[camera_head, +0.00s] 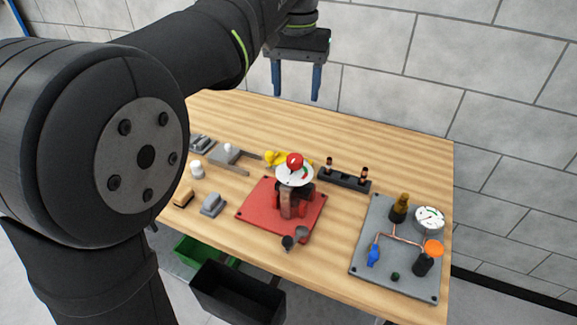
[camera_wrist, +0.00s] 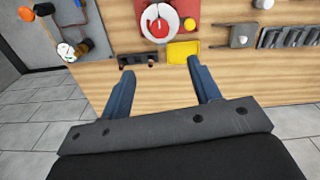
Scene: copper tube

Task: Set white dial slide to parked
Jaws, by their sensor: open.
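A white round dial (camera_head: 296,179) with a red knob (camera_head: 294,160) on top stands on a red base plate (camera_head: 258,211) near the middle of the table. In the wrist view the white dial (camera_wrist: 146,20) shows from above, with its red knob (camera_wrist: 158,29). A grey slide-like block (camera_head: 224,155) with a white knob stands to the left; it also shows in the wrist view (camera_wrist: 238,43). I cannot tell which of these the task names. My gripper (camera_head: 296,96) is open and empty, high above the table's back edge, apart from everything. Its fingers (camera_wrist: 160,67) point toward the table.
A yellow part (camera_head: 275,158) and a dark rack (camera_head: 344,181) lie near the dial. A grey panel (camera_head: 376,254) with pipes, valves and a gauge (camera_head: 429,218) stands at right. Small blocks lie at left. A green bin and a black bin (camera_head: 236,300) are below the front edge. A wall stands behind.

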